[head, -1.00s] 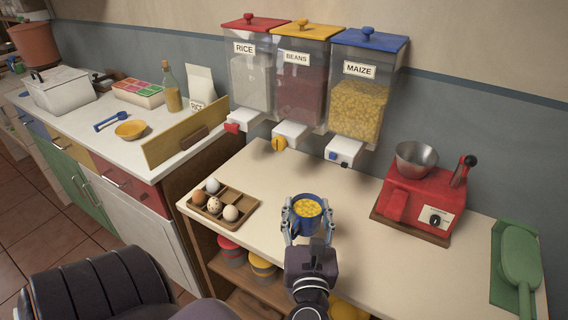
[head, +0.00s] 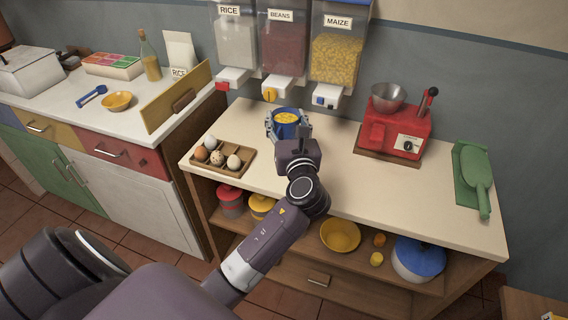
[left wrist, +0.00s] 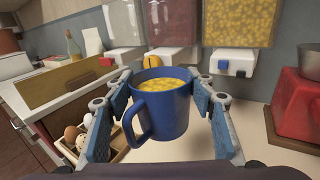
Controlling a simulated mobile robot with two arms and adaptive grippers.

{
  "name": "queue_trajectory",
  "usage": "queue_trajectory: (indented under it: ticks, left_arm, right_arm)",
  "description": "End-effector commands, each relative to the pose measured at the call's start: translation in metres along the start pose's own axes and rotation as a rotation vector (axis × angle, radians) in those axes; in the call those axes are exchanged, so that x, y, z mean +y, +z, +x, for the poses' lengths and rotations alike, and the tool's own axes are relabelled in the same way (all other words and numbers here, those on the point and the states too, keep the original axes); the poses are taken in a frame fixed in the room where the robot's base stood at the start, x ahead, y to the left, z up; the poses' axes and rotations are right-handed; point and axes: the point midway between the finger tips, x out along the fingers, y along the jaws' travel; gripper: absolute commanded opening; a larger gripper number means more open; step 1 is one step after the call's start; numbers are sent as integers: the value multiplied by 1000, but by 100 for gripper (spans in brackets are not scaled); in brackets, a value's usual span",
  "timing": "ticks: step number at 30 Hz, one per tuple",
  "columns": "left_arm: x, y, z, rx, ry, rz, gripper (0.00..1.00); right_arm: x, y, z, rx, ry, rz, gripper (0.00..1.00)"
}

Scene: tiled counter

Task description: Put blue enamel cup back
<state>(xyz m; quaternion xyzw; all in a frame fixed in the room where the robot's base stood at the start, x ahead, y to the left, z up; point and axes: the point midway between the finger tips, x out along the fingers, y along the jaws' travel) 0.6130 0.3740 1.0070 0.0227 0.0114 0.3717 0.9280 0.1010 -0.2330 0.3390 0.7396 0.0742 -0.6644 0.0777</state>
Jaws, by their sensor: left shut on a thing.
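The blue enamel cup (head: 287,130) is upright and full of yellow maize kernels, at the back of the cream counter below the beans and maize dispensers. In the left wrist view the cup (left wrist: 170,118) shows its handle at the near left. My left gripper (head: 288,124) is shut on the cup, one finger on each side. Whether the cup's base touches the counter is hidden. The maize dispenser (head: 338,58) hangs on the wall with a blue-marked white spout (head: 327,97). My right gripper is out of view.
An egg tray (head: 233,171) lies left of the cup. The counter between cup and mill is clear. Bowls and pots fill the shelf below.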

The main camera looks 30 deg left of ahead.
Motion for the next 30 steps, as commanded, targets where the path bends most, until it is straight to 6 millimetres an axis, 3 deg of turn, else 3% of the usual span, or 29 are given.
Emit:
queue_trajectory:
  ticks: [3, 9, 16, 24, 30]
  left_arm:
    - [-2, -36, 0, 0, 0, 5, 18]
    - [-4, -80, 0, -2, -1, 3, 18]
    - [-5, -101, 0, -3, 0, -1, 18]
    - [-7, -137, 0, -3, -1, 0, 18]
    - [-7, -138, 0, -5, -1, -3, 18]
  right_arm:
    - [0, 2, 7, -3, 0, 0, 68]
    - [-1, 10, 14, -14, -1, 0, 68]
    - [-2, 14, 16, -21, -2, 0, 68]
    - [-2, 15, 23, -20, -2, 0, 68]
    - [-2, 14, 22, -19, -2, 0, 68]
